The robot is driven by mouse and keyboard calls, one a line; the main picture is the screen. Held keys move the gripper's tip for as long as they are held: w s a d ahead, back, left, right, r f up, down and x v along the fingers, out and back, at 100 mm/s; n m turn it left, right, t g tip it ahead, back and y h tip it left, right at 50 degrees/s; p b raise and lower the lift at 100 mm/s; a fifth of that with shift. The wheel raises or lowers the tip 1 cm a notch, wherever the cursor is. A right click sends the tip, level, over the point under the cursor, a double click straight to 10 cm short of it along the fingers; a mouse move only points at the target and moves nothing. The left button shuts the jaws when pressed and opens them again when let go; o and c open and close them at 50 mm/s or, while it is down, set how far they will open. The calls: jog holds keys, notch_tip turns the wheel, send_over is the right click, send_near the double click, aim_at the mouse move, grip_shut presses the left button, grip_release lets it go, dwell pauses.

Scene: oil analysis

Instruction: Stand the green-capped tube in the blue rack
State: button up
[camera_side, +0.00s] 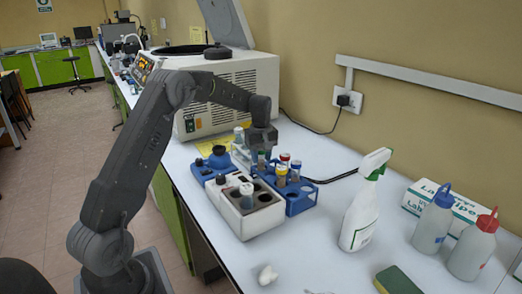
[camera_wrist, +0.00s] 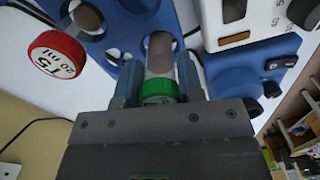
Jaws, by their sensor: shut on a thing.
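My gripper (camera_side: 262,152) is shut on the green-capped tube, holding it just under the cap. In the wrist view, the green cap (camera_wrist: 160,90) shows between the two fingers (camera_wrist: 158,78), with the tube's clear body and brown contents (camera_wrist: 160,47) beyond. The blue rack (camera_side: 300,205) lies below and to the right of my gripper in the side view; its holed top also shows in the wrist view (camera_wrist: 112,25). The tube is at the rack's near-gripper end. I cannot tell whether its lower end is inside a hole.
Red-capped (camera_wrist: 57,54) and yellow-capped (camera_side: 281,174) tubes stand in the blue rack. A white block with wells (camera_side: 243,226) and a blue mixer (camera_side: 218,157) are close by. A centrifuge (camera_side: 245,80) stands behind. A spray bottle (camera_side: 360,215) stands at right.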

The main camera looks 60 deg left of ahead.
jog(key=shift+f, duration=0.3)
jog(key=o, duration=1)
